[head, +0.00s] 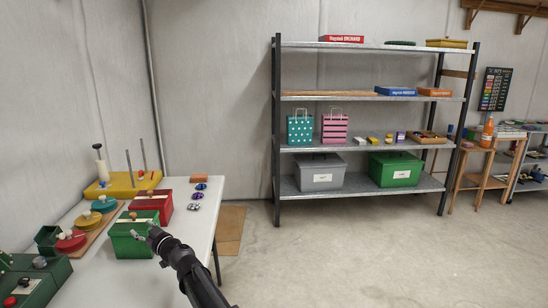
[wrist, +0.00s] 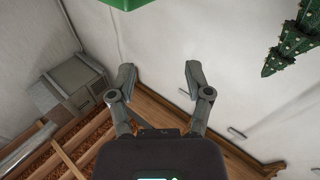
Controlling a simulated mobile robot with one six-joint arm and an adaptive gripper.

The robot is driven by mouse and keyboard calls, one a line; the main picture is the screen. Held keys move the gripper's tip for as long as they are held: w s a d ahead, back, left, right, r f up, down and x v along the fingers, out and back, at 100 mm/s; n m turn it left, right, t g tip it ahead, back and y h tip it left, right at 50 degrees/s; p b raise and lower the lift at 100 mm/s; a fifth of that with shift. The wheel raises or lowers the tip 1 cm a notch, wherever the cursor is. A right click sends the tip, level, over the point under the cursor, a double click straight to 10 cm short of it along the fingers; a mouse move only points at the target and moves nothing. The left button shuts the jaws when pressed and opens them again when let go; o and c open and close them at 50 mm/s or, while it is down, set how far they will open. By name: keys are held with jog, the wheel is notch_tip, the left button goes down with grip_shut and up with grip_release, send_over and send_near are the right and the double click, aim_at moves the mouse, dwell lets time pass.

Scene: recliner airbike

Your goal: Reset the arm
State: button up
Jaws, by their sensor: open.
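My gripper (wrist: 158,80) is open and empty in the wrist view, with its two fingers spread apart and nothing between them. In the head view my gripper (head: 142,231) is small, at the end of my dark arm, beside the front of a green box (head: 132,247) on the white table. I cannot tell from the head view whether it touches the box. In the wrist view a green edge (wrist: 128,3) shows at the top, and a green decorated tree (wrist: 292,42) at the upper right.
The white table (head: 190,240) holds a red box (head: 152,203), a yellow base with posts (head: 122,185) and small toy cars (head: 197,195). A metal shelf (head: 375,150) with bags and bins stands at the back. The concrete floor (head: 350,250) to the right is clear.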

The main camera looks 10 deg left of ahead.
jog(key=w+d+f+m+t+h, duration=0.2)
jog(key=w+d+m+t+h, duration=0.4)
jog(key=d, duration=0.6)
jog(key=w+d+f+m+t+h, duration=0.15)
jog(key=w+d+h, duration=0.4)
jog(key=d, duration=0.75)
jog(key=d+f+m+g+h, duration=0.25)
jog(key=d+f+h, duration=0.2)
jog(key=d, duration=0.95)
jog(key=d+f+m+g+h, duration=0.25)
jog(key=d+f+m, duration=0.2)
jog(key=d, duration=1.05)
jog(key=s+d+f+g, duration=0.45)
jog(key=s+d, duration=0.35)
jog(key=s, duration=0.3)
jog(key=s+d+f+g, duration=0.3)
jog(key=s+d+g, duration=0.3)
jog(key=s+d, duration=0.45)
notch_tip(320, 180, up, 22)
jog(key=s+a+p, duration=0.1)
jog(key=p, duration=2.1)
jog(key=shift+a+f+y, duration=0.2)
jog(key=shift+a+y, duration=0.15)
jog(key=shift+y, duration=0.1)
jog(key=shift+c, duration=0.6)
